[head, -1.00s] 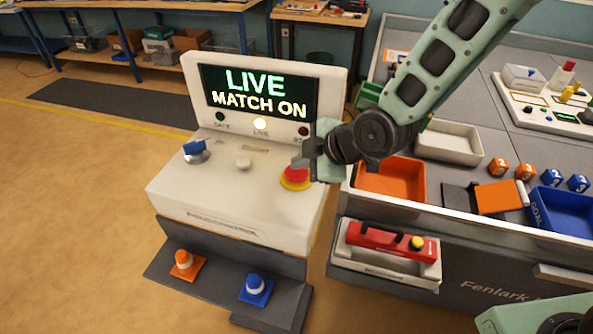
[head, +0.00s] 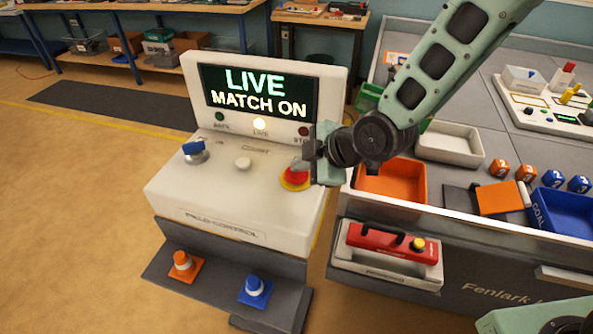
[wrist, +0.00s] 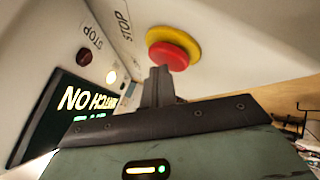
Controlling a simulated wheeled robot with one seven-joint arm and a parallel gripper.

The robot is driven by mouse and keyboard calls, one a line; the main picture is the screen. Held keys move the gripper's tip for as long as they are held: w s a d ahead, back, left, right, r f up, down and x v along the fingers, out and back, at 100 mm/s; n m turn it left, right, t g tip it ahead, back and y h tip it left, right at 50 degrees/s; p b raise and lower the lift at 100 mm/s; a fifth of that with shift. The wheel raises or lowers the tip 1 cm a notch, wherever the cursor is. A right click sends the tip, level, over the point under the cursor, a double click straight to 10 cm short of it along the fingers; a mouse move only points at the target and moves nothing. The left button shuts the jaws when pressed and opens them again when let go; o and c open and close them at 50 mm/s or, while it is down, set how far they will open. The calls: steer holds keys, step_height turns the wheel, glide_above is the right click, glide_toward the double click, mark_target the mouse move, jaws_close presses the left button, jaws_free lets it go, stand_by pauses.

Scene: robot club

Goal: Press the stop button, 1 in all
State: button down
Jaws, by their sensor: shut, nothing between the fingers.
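The red stop button (head: 295,175) on its yellow ring sits at the right of the white field-control console (head: 190,190). My gripper (head: 308,152) is beside it at the console's right edge and partly hides it in the head view. In the wrist view the button (wrist: 168,56) lies just beyond my shut, empty fingertips (wrist: 160,72). I cannot tell whether they touch it. The console screen (head: 258,92) reads "LIVE MATCH ON", and the middle lamp (head: 259,124) under it is lit white.
A blue switch (head: 194,148) and a pale knob (head: 243,164) are on the console top. To the right is a table with an orange tray (head: 390,182) and a blue bin (head: 560,212).

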mark_target(302, 174)
steer(key=shift+f, duration=0.2)
stand_by(0.4)
steer(key=shift+r+p, duration=0.6)
steer(key=shift+r, duration=0.45)
steer(key=shift+r+p, duration=1.85)
steer(key=shift+r, duration=0.7)
steer(key=shift+f, duration=0.1)
steer(key=s+d+r+m+g+h, duration=0.2)
steer(key=s+d+m, duration=0.1)
steer(key=s, duration=0.5)
steer(key=s+d+r+m+g+h, duration=0.1)
steer(key=s+d+r+m+h, duration=0.1)
steer(key=s+d+m, duration=0.2)
steer(key=s+d+r+m+g+h, duration=0.2)
steer(key=s+d+r+m, duration=0.1)
steer(key=s, duration=0.8)
steer(key=shift+s+d+m+g+h, duration=0.3)
steer(key=shift+d+m, duration=0.15)
steer(key=shift+m, duration=0.35)
